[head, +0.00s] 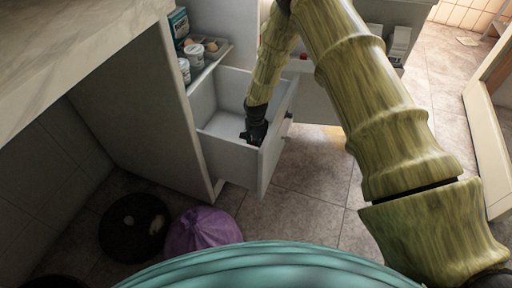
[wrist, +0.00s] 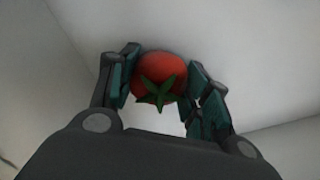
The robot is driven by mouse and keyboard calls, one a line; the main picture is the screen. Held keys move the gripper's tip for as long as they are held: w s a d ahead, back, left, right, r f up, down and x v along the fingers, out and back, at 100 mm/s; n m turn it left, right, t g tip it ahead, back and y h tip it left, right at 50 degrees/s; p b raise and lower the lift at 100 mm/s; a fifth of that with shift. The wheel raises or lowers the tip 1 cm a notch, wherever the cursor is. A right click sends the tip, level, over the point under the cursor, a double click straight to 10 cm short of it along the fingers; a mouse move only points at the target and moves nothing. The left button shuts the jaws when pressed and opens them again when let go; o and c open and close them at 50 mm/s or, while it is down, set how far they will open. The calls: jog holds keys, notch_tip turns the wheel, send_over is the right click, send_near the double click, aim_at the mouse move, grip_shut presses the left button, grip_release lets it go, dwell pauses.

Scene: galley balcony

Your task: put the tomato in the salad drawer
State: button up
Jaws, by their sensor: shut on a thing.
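The tomato (wrist: 160,72), red with a green star-shaped stalk, sits between the two fingers of my gripper (wrist: 160,84) in the wrist view. The fingers are shut on its sides. In the head view my gripper (head: 252,134) reaches down inside the open white salad drawer (head: 272,150), near its front wall. The tomato is mostly hidden there behind the gripper. Pale drawer walls surround the tomato in the wrist view. I cannot tell whether the tomato touches the drawer floor.
A shelf (head: 209,66) with eggs and jars lies above the drawer at the left. A worktop (head: 75,35) is at the upper left. A purple bag (head: 203,231) and a round black object (head: 134,226) lie on the floor. Tiled floor (head: 300,205) to the right is clear.

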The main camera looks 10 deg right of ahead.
jog(key=shift+f, duration=0.3)
jog(key=o, duration=1.1)
jog(key=shift+c, duration=0.2)
jog(key=shift+r, duration=0.1)
notch_tip(320, 180, up, 12)
jog(key=p, duration=0.4)
jog(key=shift+p, duration=0.3)
jog(key=shift+w, duration=0.1)
